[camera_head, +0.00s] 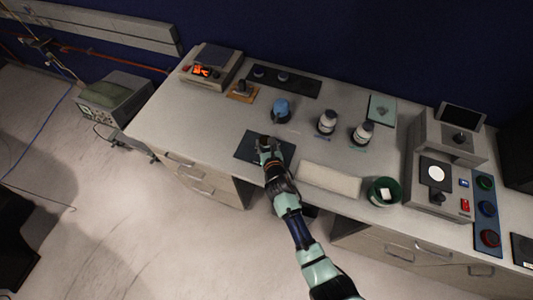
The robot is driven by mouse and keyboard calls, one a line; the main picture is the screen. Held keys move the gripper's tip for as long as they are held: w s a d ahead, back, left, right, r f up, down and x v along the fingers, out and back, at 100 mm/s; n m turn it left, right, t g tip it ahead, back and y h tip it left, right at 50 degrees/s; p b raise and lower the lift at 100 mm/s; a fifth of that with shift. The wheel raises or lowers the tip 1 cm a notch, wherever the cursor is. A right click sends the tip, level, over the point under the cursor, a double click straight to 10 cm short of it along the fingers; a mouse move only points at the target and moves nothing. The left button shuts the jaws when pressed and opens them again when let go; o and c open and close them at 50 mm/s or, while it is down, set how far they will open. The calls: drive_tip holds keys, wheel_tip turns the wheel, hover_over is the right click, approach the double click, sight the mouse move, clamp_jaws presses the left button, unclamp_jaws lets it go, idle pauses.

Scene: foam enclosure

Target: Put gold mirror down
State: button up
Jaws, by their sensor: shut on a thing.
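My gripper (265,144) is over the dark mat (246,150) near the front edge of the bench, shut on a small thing. That thing, which fits the gold mirror (264,139), shows only as a small dark brownish patch at the fingertips. The fingers hide most of it. I cannot tell whether it touches the mat or is just above it.
A blue-topped item (281,109) stands behind my gripper, with two white jars (327,122) (362,132) to the right. A pale pad (328,180) and a green bowl (384,191) lie along the front edge. The bench left of the mat is clear.

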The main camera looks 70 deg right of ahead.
drive_tip(key=shift+f+b, duration=1.1)
drive_tip(key=shift+f, duration=1.45)
drive_tip(key=shift+f, duration=0.2)
drive_tip(key=o, duration=1.2)
drive_tip(key=shift+r, duration=0.15)
drive_tip(key=shift+s+a+r, duration=0.15)
drive_tip(key=shift+a+r, duration=0.1)
drive_tip(key=p+v, duration=0.3)
drive_tip(key=v, duration=0.8)
drive_tip(key=shift+s+a, duration=0.15)
drive_tip(key=shift+f, duration=0.1)
